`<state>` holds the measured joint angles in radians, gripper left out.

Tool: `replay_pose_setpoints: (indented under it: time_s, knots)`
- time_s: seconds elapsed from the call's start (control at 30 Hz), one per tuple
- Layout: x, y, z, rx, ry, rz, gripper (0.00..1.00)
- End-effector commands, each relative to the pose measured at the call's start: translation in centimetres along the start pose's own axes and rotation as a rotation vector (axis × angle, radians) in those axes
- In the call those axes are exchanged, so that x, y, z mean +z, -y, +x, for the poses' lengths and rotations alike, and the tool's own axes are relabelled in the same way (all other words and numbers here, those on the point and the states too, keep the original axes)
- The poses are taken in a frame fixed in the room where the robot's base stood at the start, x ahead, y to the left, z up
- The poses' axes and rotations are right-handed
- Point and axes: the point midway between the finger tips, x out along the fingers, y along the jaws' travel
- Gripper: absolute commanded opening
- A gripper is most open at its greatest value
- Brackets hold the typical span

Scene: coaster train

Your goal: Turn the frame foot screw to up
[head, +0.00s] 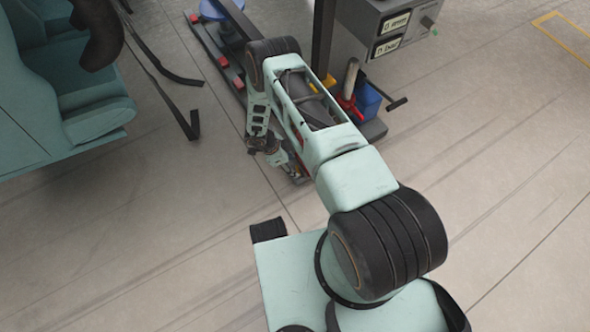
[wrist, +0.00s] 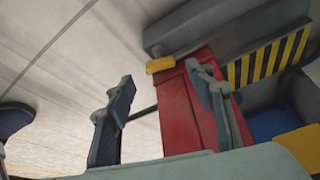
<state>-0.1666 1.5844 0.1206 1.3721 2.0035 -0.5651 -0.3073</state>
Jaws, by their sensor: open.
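My gripper (wrist: 163,78) is open in the wrist view, with one dark finger on each side. A red block (wrist: 180,118) with a small yellow piece (wrist: 160,64) on its top edge stands beyond and between the fingers, partly behind the right one. I cannot tell whether the fingers touch it. A thin dark rod (wrist: 143,112) shows between the left finger and the red block. I cannot make out the frame foot screw for certain in either view. In the head view my gripper (head: 272,157) hangs low near the frame's base, and my arm hides much of that spot.
A black-and-yellow striped panel (wrist: 266,60) and a grey beam (wrist: 235,25) lie beyond. In the head view a blue box (head: 367,98) and a black handle (head: 397,103) are right of my arm. Teal seats (head: 60,100) with hanging straps stand left.

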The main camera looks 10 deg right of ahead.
Motion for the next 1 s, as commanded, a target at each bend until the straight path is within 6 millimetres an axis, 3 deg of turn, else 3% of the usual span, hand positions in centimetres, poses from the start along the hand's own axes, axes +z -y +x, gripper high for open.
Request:
replay_pose_setpoints:
  time_s: [0.1,0.23,0.63,1.0]
  knots:
    - [0.1,0.0,2.3,-0.001,0.0,-0.002,0.49]
    - [0.1,0.0,3.5,-0.001,0.0,-0.001,0.49]
    - [0.0,0.1,4.0,-0.002,0.001,-0.002,0.48]
    - [0.0,0.1,4.0,-0.002,0.001,-0.002,0.07]
